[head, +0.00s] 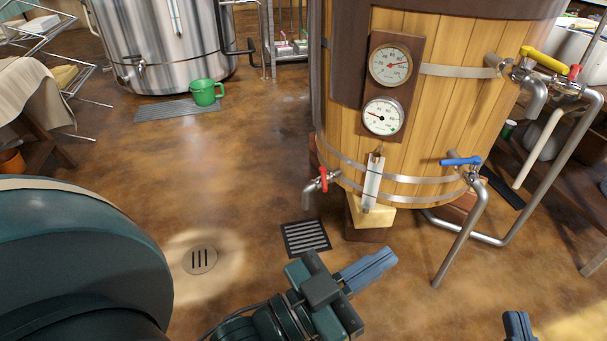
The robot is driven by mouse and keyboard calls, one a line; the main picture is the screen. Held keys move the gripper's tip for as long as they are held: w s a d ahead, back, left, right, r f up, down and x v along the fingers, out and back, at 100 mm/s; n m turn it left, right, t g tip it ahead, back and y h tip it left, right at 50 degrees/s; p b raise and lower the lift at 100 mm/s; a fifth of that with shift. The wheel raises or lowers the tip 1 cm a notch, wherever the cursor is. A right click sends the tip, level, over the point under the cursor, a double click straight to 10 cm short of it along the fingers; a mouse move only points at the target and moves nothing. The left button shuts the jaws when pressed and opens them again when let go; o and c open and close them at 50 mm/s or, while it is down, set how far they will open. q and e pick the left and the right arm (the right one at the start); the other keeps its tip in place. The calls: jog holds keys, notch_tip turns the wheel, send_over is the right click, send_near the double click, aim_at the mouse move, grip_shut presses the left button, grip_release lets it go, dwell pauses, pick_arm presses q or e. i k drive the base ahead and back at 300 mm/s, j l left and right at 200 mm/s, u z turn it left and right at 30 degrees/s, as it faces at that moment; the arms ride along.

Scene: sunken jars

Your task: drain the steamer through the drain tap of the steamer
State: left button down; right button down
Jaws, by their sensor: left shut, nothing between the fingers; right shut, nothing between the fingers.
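The large wooden vat (440,110) with steel hoops stands right of centre; I take it for the steamer. At its lower left a small tap with an upright red lever (323,179) sticks out above a dark floor grate (306,237). At its lower right a tap with a level blue lever (461,160) feeds a bent pipe. I cannot tell by label which is the drain tap. My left gripper (385,263) is shut and empty, in front of the vat, touching no tap. My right gripper (517,325) is shut, only its tip showing at the bottom edge.
Two dials (382,117) and a gauge strip (373,182) are on the vat's front. A yellow-levered valve (543,59) and pipes stand at right. A steel tank (165,45) and green mug (205,92) are at back left. Open floor with a round drain (200,259) lies left.

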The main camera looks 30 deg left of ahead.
aim_at(324, 169)
jog(key=i+j, duration=0.1)
jog(key=j, duration=1.35)
jog(key=i+j+z, duration=0.1)
jog(key=j, duration=1.35)
